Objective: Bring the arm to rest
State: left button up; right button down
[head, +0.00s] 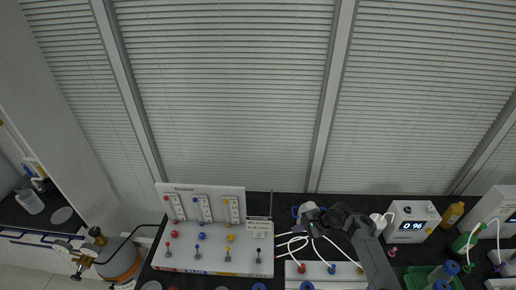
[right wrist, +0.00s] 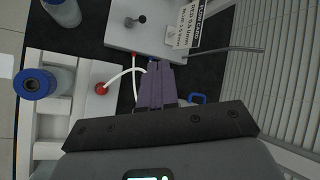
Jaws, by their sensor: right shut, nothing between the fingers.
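My right arm (head: 372,252) comes in from the lower right of the head view and bends left over the dark bench. My right gripper (head: 299,227) is above the bench, between the white panel board and the white display box. In the right wrist view its purple fingers (right wrist: 158,86) are together with nothing between them. White tubes lie below the fingers. My left gripper does not show in either view.
A white board (head: 215,262) with coloured knobs stands left of the gripper. A white rack (right wrist: 52,120) holding a blue-capped bottle (right wrist: 36,84) is close by. A display box (head: 411,222), yellow bottle (head: 452,215) and green tray (head: 418,277) are at the right. Blinds rise behind.

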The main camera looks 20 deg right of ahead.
jog(key=s+d+f+n+g+h, duration=0.1)
jog(key=s+d+f+n+h, duration=0.25)
jog(key=s, duration=0.35)
jog(key=s+d+f+n+h, duration=0.2)
jog(key=s+f+n+h, duration=0.15)
jog(key=s, duration=0.35)
jog(key=s+a+r+n, duration=0.3)
jog(key=s+a+r, duration=0.1)
jog(key=s, duration=0.4)
jog(key=s+a+r+n, duration=0.4)
jog(key=s+r, duration=0.1)
jog(key=s, duration=0.3)
jog(key=s+a+r+n+y, duration=0.1)
jog(key=s+a+r+n, duration=0.2)
jog(key=s, duration=0.5)
jog(key=shift+a+r+n, duration=0.3)
jog(key=shift+a+r, duration=0.5)
jog(key=shift+a, duration=0.15)
jog(key=shift+s, duration=0.1)
